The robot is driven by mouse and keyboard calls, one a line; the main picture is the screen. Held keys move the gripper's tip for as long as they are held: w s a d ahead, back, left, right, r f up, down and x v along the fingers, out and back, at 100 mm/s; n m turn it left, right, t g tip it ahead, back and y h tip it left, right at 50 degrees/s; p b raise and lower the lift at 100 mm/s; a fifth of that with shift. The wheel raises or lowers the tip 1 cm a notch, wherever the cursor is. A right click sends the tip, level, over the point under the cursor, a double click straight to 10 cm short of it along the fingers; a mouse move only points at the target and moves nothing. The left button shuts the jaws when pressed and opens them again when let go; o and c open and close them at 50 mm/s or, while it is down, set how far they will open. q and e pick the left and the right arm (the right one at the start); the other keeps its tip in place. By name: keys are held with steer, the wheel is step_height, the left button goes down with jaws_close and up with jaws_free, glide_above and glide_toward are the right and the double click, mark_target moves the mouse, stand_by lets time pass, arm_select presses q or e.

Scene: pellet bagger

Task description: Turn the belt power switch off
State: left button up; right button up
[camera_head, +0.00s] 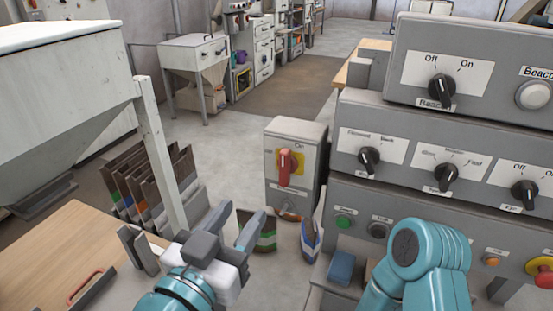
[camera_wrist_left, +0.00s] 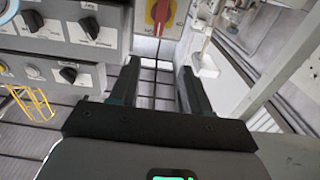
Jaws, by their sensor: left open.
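A grey box (camera_head: 294,200) carries a red rotary switch (camera_head: 285,168) on a yellow plate, apparently the belt power switch. Its handle stands upright, with small "On" lettering near it at the upper right; no name for it is readable. The switch also shows at the top of the left wrist view (camera_wrist_left: 160,12), cut by the frame edge. My left gripper (camera_head: 234,228) is open and empty, below and to the left of the switch, not touching it. Its two dark fingers also show in the left wrist view (camera_wrist_left: 158,75), apart, with the switch beyond them. My right gripper is out of view.
A stepped grey panel with black knobs (camera_head: 369,159) stands right of the box. My right arm (camera_head: 420,260) is in front of it. A pale hopper (camera_head: 70,85) with a leg is at left, above a wooden table (camera_head: 40,240). Bags stand below the box.

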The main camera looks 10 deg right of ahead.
mark_target(283, 161)
arm_select(q)
steer(key=p+x, duration=0.1)
steer(key=x, duration=0.9)
steer(key=p+x, duration=0.1)
steer(key=x, duration=0.4)
steer(key=shift+s+d+f+p, duration=0.2)
steer(key=shift+d+f+p, duration=0.05)
steer(key=shift+f+p, duration=0.1)
steer(key=shift+w+d+r, duration=0.15)
steer(key=shift+w+d, duration=0.05)
steer(key=shift+w, duration=0.1)
steer(key=shift+w+d, duration=0.1)
steer(key=shift+w, duration=0.4)
steer(key=shift+s, duration=0.25)
steer(key=shift+c, duration=0.9)
steer(key=c, duration=0.5)
jaws_close()
arm_select(e)
step_height(283, 161, up, 2)
steer(key=shift+d+r, duration=0.1)
steer(key=shift+r, duration=0.15)
